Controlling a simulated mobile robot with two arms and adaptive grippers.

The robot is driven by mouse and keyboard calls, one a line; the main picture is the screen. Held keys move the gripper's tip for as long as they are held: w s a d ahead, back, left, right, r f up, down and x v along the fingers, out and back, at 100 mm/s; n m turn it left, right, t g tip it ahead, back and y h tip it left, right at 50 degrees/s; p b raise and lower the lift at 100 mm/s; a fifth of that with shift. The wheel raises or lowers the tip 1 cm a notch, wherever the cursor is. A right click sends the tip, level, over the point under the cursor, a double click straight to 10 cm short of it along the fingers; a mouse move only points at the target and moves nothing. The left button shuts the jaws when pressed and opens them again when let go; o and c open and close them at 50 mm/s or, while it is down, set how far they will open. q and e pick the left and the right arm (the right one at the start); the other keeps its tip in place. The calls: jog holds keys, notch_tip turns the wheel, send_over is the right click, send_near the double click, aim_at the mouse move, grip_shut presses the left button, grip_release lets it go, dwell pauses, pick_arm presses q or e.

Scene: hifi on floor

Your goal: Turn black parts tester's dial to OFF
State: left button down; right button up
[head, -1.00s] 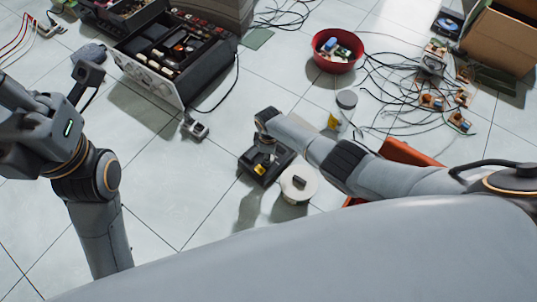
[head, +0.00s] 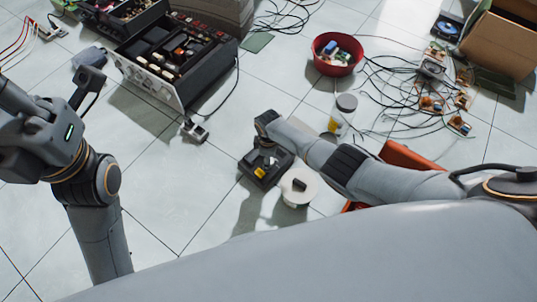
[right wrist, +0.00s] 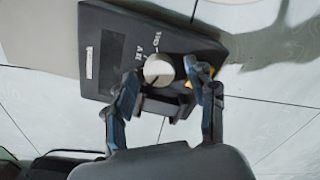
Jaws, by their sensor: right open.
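The black parts tester (head: 252,171) lies on the floor below my right arm in the head view, with a small yellow part on it. In the right wrist view the tester (right wrist: 108,30) fills the upper middle. Its round silver dial (right wrist: 158,70) has white markings beside it that are too blurred to read surely. My right gripper (right wrist: 162,82) is open, with one fingertip on each side of the dial; I cannot tell whether they touch it. My left gripper (head: 88,82) is over the floor at the left, far from the tester; its jaw state is unclear.
A white spool (head: 298,186) stands close beside the tester, with a lidded jar (head: 342,115) behind. An open hi-fi unit (head: 175,75) is at the upper left. A red bowl (head: 335,68), cables and circuit boards lie to the right. The floor left of the tester is clear.

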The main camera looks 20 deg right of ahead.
notch_tip(320, 180, up, 12)
dwell(0.6)
dwell(0.4)
